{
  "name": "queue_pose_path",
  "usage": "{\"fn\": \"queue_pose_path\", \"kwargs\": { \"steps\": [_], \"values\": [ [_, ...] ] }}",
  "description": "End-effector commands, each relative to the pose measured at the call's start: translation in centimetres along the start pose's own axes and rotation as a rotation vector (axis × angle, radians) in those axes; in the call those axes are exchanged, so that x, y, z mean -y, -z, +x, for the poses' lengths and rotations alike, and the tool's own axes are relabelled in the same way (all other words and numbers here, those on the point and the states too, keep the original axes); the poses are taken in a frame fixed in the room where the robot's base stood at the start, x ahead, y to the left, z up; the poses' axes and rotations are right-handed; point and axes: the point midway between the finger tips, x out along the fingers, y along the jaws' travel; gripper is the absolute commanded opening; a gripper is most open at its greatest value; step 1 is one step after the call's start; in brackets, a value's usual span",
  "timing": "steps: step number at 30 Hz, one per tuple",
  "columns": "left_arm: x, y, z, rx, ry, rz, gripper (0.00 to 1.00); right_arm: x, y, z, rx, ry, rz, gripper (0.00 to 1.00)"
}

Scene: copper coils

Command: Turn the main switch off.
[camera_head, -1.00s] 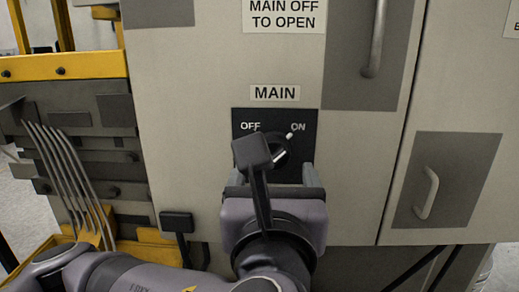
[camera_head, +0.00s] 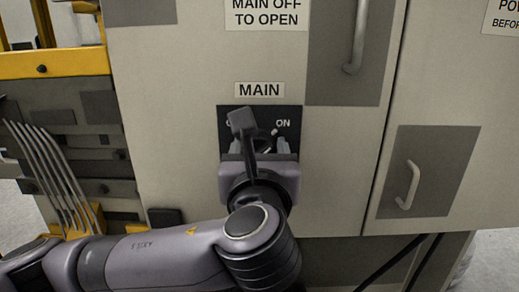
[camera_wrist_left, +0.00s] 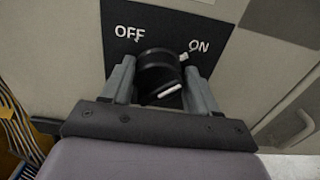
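The main switch is a round black knob (camera_head: 268,142) on a dark plate (camera_head: 292,112) marked OFF and ON, under a MAIN label (camera_head: 259,90). In the left wrist view the knob (camera_wrist_left: 160,72) has its small white pointer toward ON, at upper right. My left gripper (camera_head: 257,145) is in front of the plate. In the left wrist view its two grey fingers (camera_wrist_left: 159,66) stand apart, one on each side of the knob. I cannot tell whether they touch it. In the head view the gripper hides part of the knob and the OFF word. My right gripper is not in view.
The switch is on a beige cabinet door (camera_head: 180,120). A vertical handle (camera_head: 359,40) is at upper right and a smaller handle (camera_head: 409,185) at lower right. Yellow framing (camera_head: 50,63) and several curved metal bars (camera_head: 50,175) are at left.

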Motion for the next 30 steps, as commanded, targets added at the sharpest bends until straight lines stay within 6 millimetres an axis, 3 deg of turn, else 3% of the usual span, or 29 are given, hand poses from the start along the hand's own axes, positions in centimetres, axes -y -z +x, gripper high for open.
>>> {"fn": "queue_pose_path", "kwargs": {
  "steps": [1, 2, 3, 16, 30],
  "values": [
    [-0.01, 0.01, -0.02, 0.000, 0.000, 0.000, 0.41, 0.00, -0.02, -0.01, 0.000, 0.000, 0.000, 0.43],
    [-0.01, 0.00, -0.02, 0.000, 0.000, 0.000, 0.32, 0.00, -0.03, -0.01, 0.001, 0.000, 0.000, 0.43],
    [-0.01, 0.00, -0.02, 0.000, 0.000, 0.000, 0.29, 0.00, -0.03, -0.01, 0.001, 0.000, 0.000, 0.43],
    [-0.02, 0.07, -0.03, -0.001, 0.000, -0.084, 0.29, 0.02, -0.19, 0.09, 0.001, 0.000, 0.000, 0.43],
    [-0.23, 0.15, -0.03, -0.001, 0.000, -0.484, 0.28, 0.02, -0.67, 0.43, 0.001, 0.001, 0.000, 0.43]
  ]
}}
